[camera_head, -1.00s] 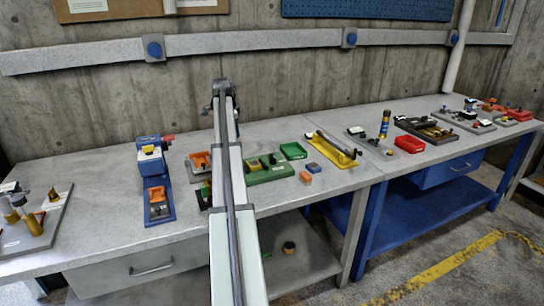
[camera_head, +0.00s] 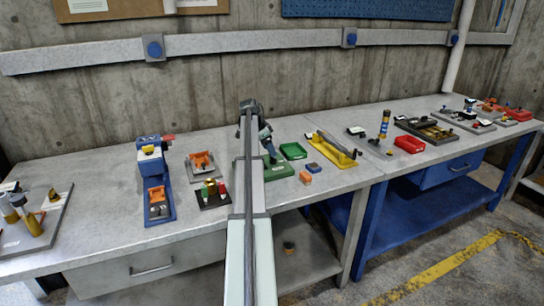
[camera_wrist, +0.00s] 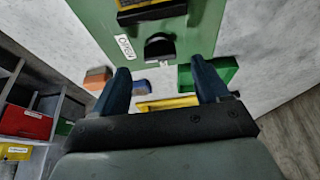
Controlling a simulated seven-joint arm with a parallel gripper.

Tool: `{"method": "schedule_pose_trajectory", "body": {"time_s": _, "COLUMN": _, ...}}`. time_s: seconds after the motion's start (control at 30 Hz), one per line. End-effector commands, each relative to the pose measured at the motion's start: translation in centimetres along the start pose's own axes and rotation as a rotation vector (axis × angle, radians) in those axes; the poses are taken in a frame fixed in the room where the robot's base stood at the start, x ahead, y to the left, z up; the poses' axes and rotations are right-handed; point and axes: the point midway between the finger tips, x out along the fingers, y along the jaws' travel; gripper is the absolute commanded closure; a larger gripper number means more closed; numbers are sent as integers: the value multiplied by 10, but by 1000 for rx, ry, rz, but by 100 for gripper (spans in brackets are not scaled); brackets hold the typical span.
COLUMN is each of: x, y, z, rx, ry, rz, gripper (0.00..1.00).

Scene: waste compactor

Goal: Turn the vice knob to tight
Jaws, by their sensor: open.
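My gripper (camera_wrist: 164,82) is open, with one dark blue finger on each side in the wrist view. Just beyond the fingertips is a green board (camera_wrist: 196,44) with a dark half-round knob (camera_wrist: 160,47) and a white label. The knob lies roughly in line with the gap between the fingers; contact does not show. A black and yellow part (camera_wrist: 150,10) is at the board's far end. In the head view my gripper (camera_head: 270,150) is over the green board (camera_head: 280,172), and my arm hides part of it. I cannot tell for sure that this knob is the vice's.

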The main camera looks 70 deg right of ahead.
Motion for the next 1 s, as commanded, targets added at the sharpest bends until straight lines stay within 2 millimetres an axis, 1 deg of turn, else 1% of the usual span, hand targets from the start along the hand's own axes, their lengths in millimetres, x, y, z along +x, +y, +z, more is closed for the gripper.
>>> {"method": "schedule_pose_trajectory", "body": {"time_s": 0.03, "x": 10, "y": 0, "z": 0, "rx": 0, "ry": -1, "rz": 2, "gripper": 26}}
{"method": "schedule_pose_trajectory", "body": {"time_s": 0.1, "x": 19, "y": 0, "z": 0, "rx": 0, "ry": -1, "rz": 1, "gripper": 26}}
{"method": "schedule_pose_trajectory", "body": {"time_s": 0.3, "x": 39, "y": 0, "z": 0, "rx": 0, "ry": -1, "rz": 1, "gripper": 26}}
{"method": "schedule_pose_trajectory", "body": {"time_s": 0.5, "x": 46, "y": 0, "z": 0, "rx": 0, "ry": 0, "rz": -1, "gripper": 26}}
{"method": "schedule_pose_trajectory", "body": {"time_s": 0.73, "x": 46, "y": 0, "z": 0, "rx": 0, "ry": 0, "rz": -1, "gripper": 26}}
{"method": "schedule_pose_trajectory", "body": {"time_s": 0.77, "x": 46, "y": 0, "z": 0, "rx": 0, "ry": 0, "rz": -1, "gripper": 26}}
{"method": "schedule_pose_trajectory", "body": {"time_s": 1.0, "x": 46, "y": 0, "z": 0, "rx": 0, "ry": 0, "rz": -1, "gripper": 49}}
